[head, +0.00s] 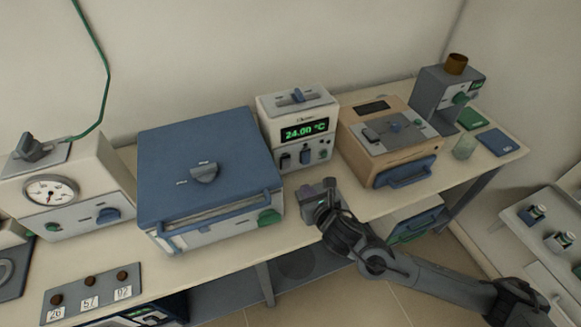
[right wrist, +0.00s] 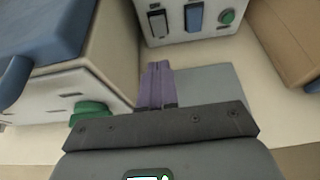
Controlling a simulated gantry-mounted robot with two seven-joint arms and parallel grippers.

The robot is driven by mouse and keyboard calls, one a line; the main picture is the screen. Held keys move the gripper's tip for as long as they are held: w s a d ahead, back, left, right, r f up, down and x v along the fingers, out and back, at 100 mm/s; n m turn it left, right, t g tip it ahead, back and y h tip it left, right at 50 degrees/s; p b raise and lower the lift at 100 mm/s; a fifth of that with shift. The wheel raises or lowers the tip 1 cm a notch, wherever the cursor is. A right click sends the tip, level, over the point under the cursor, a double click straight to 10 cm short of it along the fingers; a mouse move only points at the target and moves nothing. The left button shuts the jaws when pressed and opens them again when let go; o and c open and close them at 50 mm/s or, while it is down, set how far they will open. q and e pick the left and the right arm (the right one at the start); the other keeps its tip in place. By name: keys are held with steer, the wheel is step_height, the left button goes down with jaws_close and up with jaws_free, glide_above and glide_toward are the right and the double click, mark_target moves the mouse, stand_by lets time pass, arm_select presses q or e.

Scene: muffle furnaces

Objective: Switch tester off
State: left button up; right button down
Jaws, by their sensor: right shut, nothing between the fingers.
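A white box unit (head: 270,118) with a lit green display reading 24.00 °C stands at the back middle of the bench; no label plainly names it as the tester. Its lower front has a dark rocker switch (right wrist: 158,23), a blue rocker switch (right wrist: 194,17) and a round green button (right wrist: 227,16). My right gripper (head: 325,190) is in front of this unit, apart from it. In the right wrist view its purple fingers (right wrist: 157,84) are shut and empty, pointing toward the unit's base below the switches. My left gripper is not in view.
A blue-lidded furnace (head: 208,155) with a green knob (head: 268,217) stands left of my right gripper. A tan box (head: 405,150) with a blue handle stands right. A gauge unit (head: 85,190) is far left. A grey plate (right wrist: 210,82) lies beside the fingers.

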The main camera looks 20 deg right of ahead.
steer(key=b, duration=0.1)
glide_toward(286, 162)
step_height(286, 162, down, 3)
steer(key=w, duration=0.4)
steer(key=shift+w+d+f+b, duration=0.1)
steer(key=shift+w+f+b, duration=0.05)
steer(key=shift+w+b, duration=0.15)
steer(key=shift+w, duration=0.65)
steer(key=shift+w+r+g+p, duration=0.3)
steer(key=shift+r+p, duration=0.4)
steer(key=shift+p, duration=0.55)
steer(key=shift+f+b, duration=0.4)
steer(key=shift+f, duration=0.1)
steer(key=shift+w, duration=0.1)
steer(key=shift+r, duration=0.1)
